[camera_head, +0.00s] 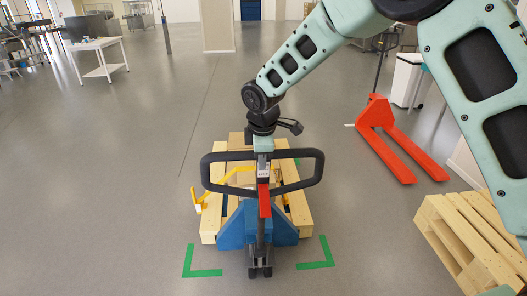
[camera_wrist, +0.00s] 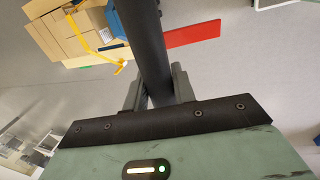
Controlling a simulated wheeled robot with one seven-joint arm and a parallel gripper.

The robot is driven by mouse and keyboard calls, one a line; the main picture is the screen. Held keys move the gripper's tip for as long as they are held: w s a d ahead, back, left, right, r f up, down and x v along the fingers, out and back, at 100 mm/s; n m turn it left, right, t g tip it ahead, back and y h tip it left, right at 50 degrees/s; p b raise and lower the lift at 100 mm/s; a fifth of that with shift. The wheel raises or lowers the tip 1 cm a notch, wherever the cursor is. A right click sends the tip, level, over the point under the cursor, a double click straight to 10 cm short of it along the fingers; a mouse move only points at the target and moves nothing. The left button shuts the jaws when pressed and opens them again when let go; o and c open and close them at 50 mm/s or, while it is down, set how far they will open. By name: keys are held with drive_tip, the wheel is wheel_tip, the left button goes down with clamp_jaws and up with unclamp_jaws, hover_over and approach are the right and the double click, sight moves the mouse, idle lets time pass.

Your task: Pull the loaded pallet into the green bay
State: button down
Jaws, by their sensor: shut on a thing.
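A blue pallet jack (camera_head: 237,226) stands with its black loop handle (camera_head: 315,178) toward me and a red lever (camera_head: 264,200) on its shaft. My gripper (camera_head: 263,143) is shut on the handle's dark bar, which also runs between the fingers in the wrist view (camera_wrist: 150,50). The wooden pallet (camera_head: 300,208) sits at the jack, beyond its blue body. Its load is partly hidden by the handle; cardboard boxes (camera_wrist: 62,38) and a yellow strap show in the wrist view. Green corner marks (camera_head: 202,272) (camera_head: 317,263) lie on the floor at the near left and right of the jack.
An orange-red pallet jack (camera_head: 378,112) stands at the right. A white table (camera_head: 98,45) is at the far left. The floor at left is clear.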

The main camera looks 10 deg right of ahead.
drive_tip(key=shift+s+d+f, duration=0.1)
drive_tip(key=shift+s+f, duration=0.05)
drive_tip(key=shift+f, duration=0.25)
drive_tip(key=shift+s+d+f, duration=0.1)
drive_tip(key=shift+f, duration=0.3)
drive_tip(key=c, duration=1.5)
unclamp_jaws()
drive_tip(key=o, duration=0.4)
drive_tip(key=shift+w+f, duration=0.2)
drive_tip(key=shift+w, duration=0.05)
drive_tip(key=shift+a+r, duration=0.1)
drive_tip(key=shift+r, duration=0.2)
drive_tip(key=shift+r, duration=0.15)
